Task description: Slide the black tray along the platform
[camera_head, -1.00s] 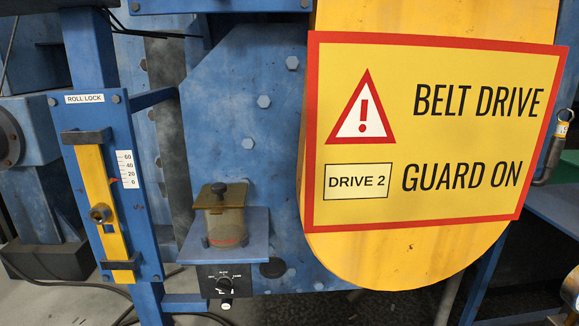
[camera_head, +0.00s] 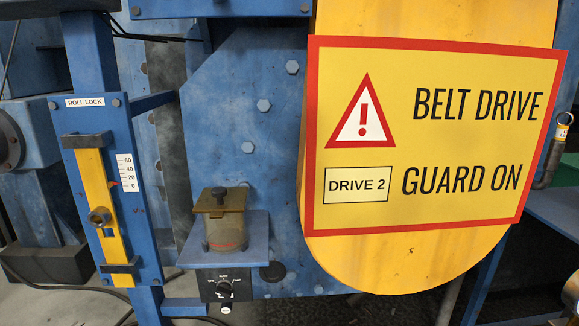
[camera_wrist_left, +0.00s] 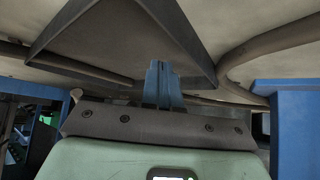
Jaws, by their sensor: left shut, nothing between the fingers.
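A dark grey-black tray (camera_wrist_left: 125,45) with raised edges fills the upper middle of the left wrist view. Only part of it shows, and its far end runs out of the picture. My left gripper (camera_wrist_left: 161,68) shows there as blue fingers closed together. They overlap the tray's lower right part, near its corner; I cannot tell whether they touch it. Nothing shows between the fingers. The tray and my left gripper are not visible in the head view. My right gripper is in neither view.
A pale floor-like surface and a dark cable (camera_wrist_left: 250,55) lie around the tray. A blue post (camera_wrist_left: 297,120) stands close on the right. The head view shows a roll lock panel (camera_head: 105,190), a small jar (camera_head: 225,232) and a yellow belt guard (camera_head: 400,260).

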